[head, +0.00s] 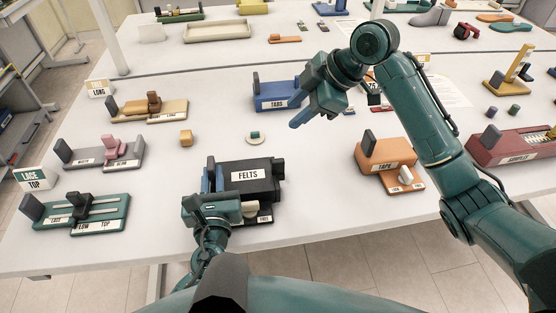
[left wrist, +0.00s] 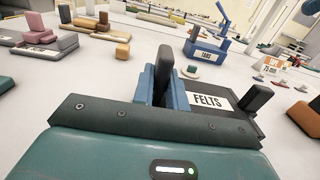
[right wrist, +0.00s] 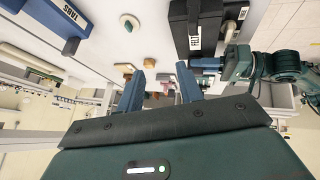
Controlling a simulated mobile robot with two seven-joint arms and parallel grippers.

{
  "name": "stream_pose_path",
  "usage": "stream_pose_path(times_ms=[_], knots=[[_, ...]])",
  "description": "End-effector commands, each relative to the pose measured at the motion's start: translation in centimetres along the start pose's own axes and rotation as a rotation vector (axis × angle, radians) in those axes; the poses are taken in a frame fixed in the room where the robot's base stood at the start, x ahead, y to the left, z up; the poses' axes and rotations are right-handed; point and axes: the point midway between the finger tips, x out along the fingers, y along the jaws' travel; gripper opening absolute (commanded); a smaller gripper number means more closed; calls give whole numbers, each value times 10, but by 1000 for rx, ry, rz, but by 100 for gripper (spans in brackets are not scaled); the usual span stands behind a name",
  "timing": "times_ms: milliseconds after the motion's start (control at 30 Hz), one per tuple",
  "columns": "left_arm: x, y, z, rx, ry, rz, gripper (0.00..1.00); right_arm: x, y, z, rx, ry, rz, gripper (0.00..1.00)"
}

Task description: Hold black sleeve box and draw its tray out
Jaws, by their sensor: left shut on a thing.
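The black sleeve box (head: 262,190) with the "FELTS" label lies on the near table. A black block (head: 280,166) stands at its right end, which also shows in the left wrist view (left wrist: 258,97). My left gripper (head: 212,180) is at the box's left end. Its blue fingers are shut on a black upright piece (left wrist: 163,75) there. Whether the tray is inside the sleeve is hard to tell. My right gripper (head: 303,112) is open and empty, above the table behind and right of the box. The box shows at the top of the right wrist view (right wrist: 208,35).
A blue "TABS" box (head: 277,96) stands behind, close to my right gripper. An orange "TAPE" holder (head: 385,160) is to the right. A small round piece (head: 254,137) and a tan cube (head: 186,138) lie behind the box. A green slider stand (head: 110,205) is at left.

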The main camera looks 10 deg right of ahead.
Motion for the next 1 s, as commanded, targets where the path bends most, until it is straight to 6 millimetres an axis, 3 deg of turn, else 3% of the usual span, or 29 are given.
stream_pose_path(times_ms=[200,433,800,1000], knots=[[0,0,0,0,0,0,0,1,-22,1,27,-123,-232,36],[0,0,0,0,0,0,0,11,-32,6,42,-158,-293,36],[0,0,0,0,0,0,0,78,-52,16,42,-155,-292,36],[0,0,0,0,0,0,0,104,-60,20,41,-155,-289,36]])
